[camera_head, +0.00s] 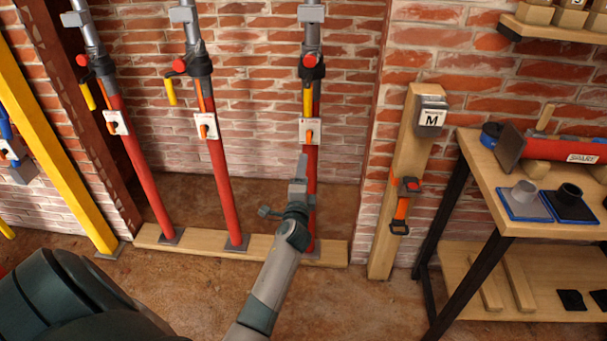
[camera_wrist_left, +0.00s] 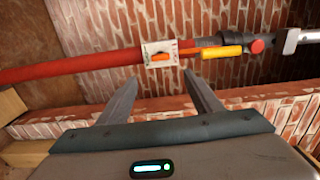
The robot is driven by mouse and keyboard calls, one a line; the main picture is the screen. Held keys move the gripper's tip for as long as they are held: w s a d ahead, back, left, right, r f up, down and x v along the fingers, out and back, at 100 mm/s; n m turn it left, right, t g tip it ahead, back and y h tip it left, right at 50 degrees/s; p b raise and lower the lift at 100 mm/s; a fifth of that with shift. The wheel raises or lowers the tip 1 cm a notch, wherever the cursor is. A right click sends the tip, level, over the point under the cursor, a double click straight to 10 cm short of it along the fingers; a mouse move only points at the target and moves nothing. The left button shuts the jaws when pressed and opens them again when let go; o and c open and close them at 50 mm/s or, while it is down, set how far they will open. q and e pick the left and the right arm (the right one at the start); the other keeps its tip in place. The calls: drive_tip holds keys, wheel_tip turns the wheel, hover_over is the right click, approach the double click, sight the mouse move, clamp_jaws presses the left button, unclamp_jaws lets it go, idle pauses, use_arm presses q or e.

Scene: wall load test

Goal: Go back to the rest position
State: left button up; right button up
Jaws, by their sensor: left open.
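My left gripper (camera_head: 298,178) is in front of the rightmost red prop (camera_head: 311,180) in the head view. In the left wrist view its two fingers (camera_wrist_left: 163,88) are spread with nothing between them. Beyond the fingertips, the same red prop (camera_wrist_left: 75,67) crosses the picture, with a white tag (camera_wrist_left: 158,46), an orange lever and a yellow handle (camera_wrist_left: 221,52). I cannot tell how large the gap between fingertips and prop is. My right gripper is not in view.
Two more red props (camera_head: 143,175) (camera_head: 218,175) stand left on a wooden sill (camera_head: 195,241). A yellow beam (camera_head: 55,145) leans further left. On the right are a wooden post (camera_head: 388,225) with a box marked M and a workbench (camera_head: 487,160) bearing a red tool and blue-edged pads.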

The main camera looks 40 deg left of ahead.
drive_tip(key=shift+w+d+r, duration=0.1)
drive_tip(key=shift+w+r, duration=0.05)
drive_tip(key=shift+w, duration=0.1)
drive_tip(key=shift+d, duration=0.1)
